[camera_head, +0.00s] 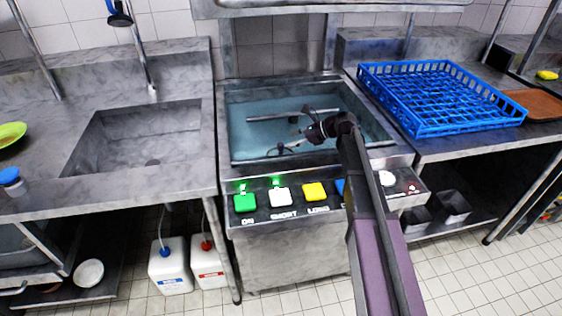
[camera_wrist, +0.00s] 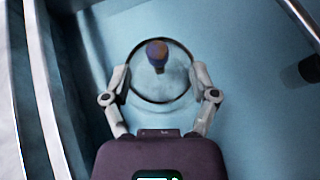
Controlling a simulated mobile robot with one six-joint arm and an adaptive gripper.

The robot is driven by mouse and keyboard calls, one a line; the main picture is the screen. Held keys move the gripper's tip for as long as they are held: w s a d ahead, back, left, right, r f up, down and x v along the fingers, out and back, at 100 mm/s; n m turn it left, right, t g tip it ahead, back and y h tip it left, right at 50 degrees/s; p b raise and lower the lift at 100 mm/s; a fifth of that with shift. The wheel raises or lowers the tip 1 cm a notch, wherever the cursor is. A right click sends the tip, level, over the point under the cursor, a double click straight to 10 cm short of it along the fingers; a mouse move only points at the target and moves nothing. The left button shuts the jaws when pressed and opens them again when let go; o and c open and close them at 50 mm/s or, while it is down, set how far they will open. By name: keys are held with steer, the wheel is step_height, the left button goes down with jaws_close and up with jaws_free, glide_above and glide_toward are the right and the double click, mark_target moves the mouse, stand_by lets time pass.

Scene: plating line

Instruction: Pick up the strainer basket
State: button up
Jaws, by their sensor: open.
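The strainer basket (camera_wrist: 157,52) shows in the wrist view as a dark round rim with an upright knob in its middle. It sits low in the blue-tinted basin (camera_head: 240,120) of the machine. My gripper (camera_wrist: 162,80) is open, with one finger on each side of the rim's near part; I cannot tell whether they touch it. The knob stands ahead of the gripper body, with nothing closed on it. In the head view my gripper (camera_head: 298,140) reaches down into the basin from the right, and the basket is hard to make out there.
The basin's steel walls stand close on the left in the wrist view, and a metal bar (camera_wrist: 302,20) lies at upper right. A blue rack (camera_head: 435,127) stands on the right counter. An empty sink (camera_head: 135,135) is at left. Lit buttons (camera_head: 245,203) line the machine's front.

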mark_target(282, 144)
steer(key=shift+f+b+x, duration=0.2)
steer(key=shift+b+x, duration=1.1)
steer(key=shift+x, duration=0.9)
steer(key=shift+a+f, duration=0.15)
steer(key=shift+a, duration=0.15)
jaws_close()
